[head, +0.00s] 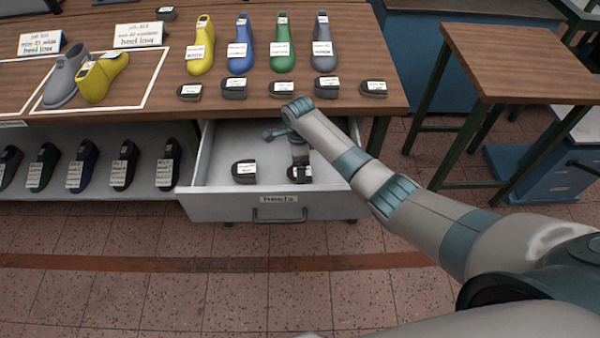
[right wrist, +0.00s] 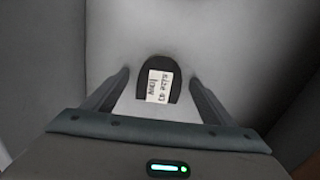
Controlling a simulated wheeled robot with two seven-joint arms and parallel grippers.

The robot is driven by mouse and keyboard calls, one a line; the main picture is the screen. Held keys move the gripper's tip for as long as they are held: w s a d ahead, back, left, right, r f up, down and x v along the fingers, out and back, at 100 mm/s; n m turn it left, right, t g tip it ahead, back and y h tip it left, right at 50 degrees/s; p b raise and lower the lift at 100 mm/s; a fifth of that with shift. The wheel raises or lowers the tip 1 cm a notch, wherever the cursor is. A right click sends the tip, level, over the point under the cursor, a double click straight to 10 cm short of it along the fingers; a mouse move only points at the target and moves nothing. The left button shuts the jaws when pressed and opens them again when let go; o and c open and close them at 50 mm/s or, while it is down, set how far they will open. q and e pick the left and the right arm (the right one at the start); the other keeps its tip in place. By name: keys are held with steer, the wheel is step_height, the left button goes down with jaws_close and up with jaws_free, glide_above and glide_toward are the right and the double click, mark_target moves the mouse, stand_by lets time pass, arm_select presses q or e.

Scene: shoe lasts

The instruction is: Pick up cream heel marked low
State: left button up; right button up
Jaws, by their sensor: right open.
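The open drawer marked "heels" (head: 210,205) holds two dark heels with pale labels. One heel (head: 244,171) sits at the left. The other heel (head: 306,174) is at the right, partly hidden under my right gripper (head: 299,168). In the right wrist view, a dark heel (right wrist: 146,66) lies on the pale drawer floor. Its label seems to read "size 43" and a second word I cannot read surely. My right gripper (right wrist: 158,80) is open, with a finger to each side of this heel and gaps between. No cream-coloured heel shows. My left gripper is out of view.
Yellow, blue, green and grey lasts (head: 282,50) stand on the wooden bench above the drawer, with several dark heels along its front edge. Dark-soled lasts fill the lower shelf (head: 95,190) at left. A side table (head: 520,60) stands at right.

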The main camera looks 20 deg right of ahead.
stand_by(0.3)
steer(key=c, duration=1.2)
steer(key=shift+o, duration=0.2)
steer(key=shift+r, duration=0.1)
steer(key=shift+r, duration=0.55)
step_height(320, 180, up, 2)
steer(key=shift+r+b, duration=0.2)
steer(key=shift+b, duration=0.2)
steer(key=s+d+r, duration=0.6)
steer(key=d+r, duration=0.1)
steer(key=d, duration=0.3)
steer(key=shift+s+r, duration=0.15)
steer(key=shift+r, duration=0.05)
